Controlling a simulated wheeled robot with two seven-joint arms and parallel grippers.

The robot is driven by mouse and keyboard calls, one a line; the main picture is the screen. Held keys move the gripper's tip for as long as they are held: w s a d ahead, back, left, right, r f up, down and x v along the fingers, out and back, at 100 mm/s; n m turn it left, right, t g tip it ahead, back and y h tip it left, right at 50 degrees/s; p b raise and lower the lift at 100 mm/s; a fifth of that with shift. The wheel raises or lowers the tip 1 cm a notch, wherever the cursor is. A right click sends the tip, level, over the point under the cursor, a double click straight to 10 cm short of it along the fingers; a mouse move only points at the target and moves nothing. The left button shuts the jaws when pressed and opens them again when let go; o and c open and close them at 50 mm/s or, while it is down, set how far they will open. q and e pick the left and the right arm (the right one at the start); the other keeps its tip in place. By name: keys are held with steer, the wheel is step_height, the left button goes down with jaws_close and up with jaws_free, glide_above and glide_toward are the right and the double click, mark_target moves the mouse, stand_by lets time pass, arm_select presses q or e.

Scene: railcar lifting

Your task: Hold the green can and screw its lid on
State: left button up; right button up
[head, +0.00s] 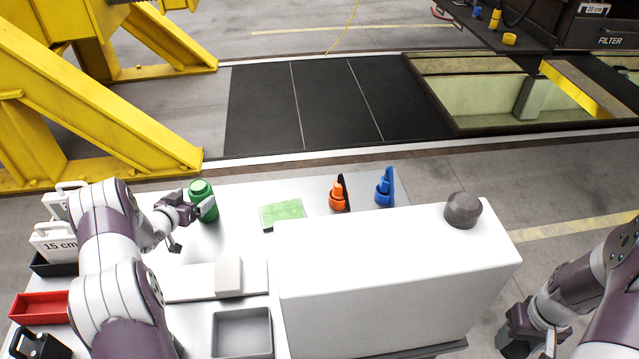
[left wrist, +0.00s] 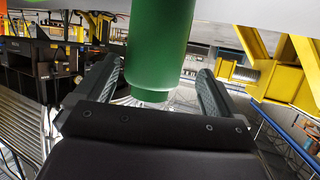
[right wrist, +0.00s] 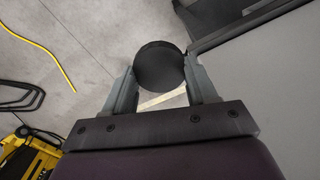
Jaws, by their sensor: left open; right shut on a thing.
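The green can (head: 202,203) stands upright on the white table, left of the middle in the head view. My left gripper (head: 191,222) is beside it, with its fingers open. In the left wrist view the green can (left wrist: 158,45) shows between the two spread fingers, with a gap on each side. My right gripper (right wrist: 163,85) is shut on a black round disc (right wrist: 160,64), which looks like the lid. In the head view my right gripper (head: 530,345) is low at the right, off the table, and the disc cannot be made out there.
A large white box (head: 390,275) with a dark knob (head: 462,210) stands on the table between my arms. A green pad (head: 282,213), an orange item (head: 338,197), a blue item (head: 384,190), a grey tray (head: 242,333) and a red bin (head: 38,308) are nearby.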

arm_select(q)
steer(key=shift+w+d, duration=0.1)
steer(key=shift+w, duration=0.15)
arm_select(e)
steer(key=shift+r, duration=0.25)
arm_select(q)
steer(key=w, duration=0.1)
steer(key=w+p, duration=0.1)
steer(key=w+d+p, duration=0.1)
steer(key=shift+w+d+f, duration=0.1)
steer(key=shift+w+f, duration=0.15)
steer(key=shift+f, duration=0.15)
arm_select(e)
steer(key=shift+r, duration=0.7)
arm_select(q)
steer(key=shift+w+f, duration=0.25)
steer(key=shift+w, duration=0.25)
steer(key=shift+s, duration=0.1)
steer(key=c, duration=1.3)
